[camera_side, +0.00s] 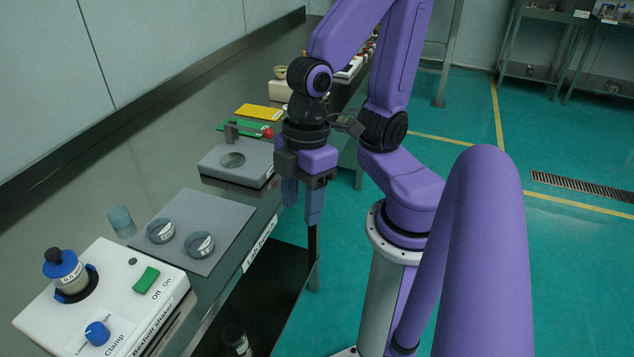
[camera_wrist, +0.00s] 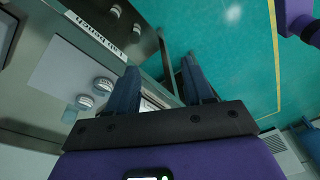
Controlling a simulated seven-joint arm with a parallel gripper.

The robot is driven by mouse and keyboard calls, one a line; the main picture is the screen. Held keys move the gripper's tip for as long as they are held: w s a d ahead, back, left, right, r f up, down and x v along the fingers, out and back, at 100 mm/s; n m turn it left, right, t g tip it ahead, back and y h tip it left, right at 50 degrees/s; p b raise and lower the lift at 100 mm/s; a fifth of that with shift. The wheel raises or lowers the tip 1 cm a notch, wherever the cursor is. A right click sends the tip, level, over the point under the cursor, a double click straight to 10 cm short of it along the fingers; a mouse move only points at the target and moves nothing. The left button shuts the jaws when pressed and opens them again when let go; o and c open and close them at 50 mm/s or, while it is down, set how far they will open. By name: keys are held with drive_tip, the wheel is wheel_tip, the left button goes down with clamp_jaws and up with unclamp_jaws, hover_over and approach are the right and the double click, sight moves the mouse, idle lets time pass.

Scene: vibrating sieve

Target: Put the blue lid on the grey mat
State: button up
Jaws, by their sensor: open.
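The blue lid (camera_side: 62,266) has a black knob and sits on a clear jar in the round holder of the white shaker (camera_side: 120,285), at the lower left of the side view. The grey mat (camera_side: 222,213) lies on the bench beside the shaker. Two round sieves (camera_side: 161,231) (camera_side: 199,245) rest on it, and bare mat shows around them. The mat also shows at the left of the wrist view (camera_wrist: 68,62). My gripper (camera_side: 303,208) is open and empty, pointing down just off the bench's front edge, right of the mat. Its fingers frame the wrist view (camera_wrist: 160,90).
A translucent blue cup (camera_side: 121,221) stands by the mat's left corner. A grey box device (camera_side: 238,163) with a round pan stands behind the mat. A green switch (camera_side: 146,279) and blue clamp knob (camera_side: 97,333) project from the shaker. A glass jar (camera_side: 236,338) sits below.

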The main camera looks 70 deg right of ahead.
drive_tip(key=shift+o, duration=1.2)
drive_tip(key=d, duration=0.2)
drive_tip(key=s+d+h, duration=0.1)
drive_tip(key=shift+d+r, duration=0.2)
drive_tip(key=shift+r, duration=0.1)
drive_tip(key=o, duration=0.4)
drive_tip(key=shift+s+d, duration=0.1)
drive_tip(key=shift+d, duration=0.2)
drive_tip(key=shift+o, duration=0.2)
drive_tip(key=shift+a, duration=0.1)
drive_tip(key=w+a+r+n, duration=0.2)
drive_tip(key=w+a+r, duration=0.2)
drive_tip(key=w+a, duration=0.6)
drive_tip(key=w+a+r+n, duration=0.2)
drive_tip(key=w+a+r, duration=0.35)
drive_tip(key=w, duration=0.95)
drive_tip(key=w+a+r+n, duration=0.2)
drive_tip(key=w+a+r, duration=0.1)
drive_tip(key=w+a, duration=0.8)
hover_over(51, 251)
drive_tip(key=shift+y, duration=0.3)
wheel_tip(51, 251, down, 12)
drive_tip(key=shift+r, duration=0.1)
drive_tip(key=shift+f, duration=2.75)
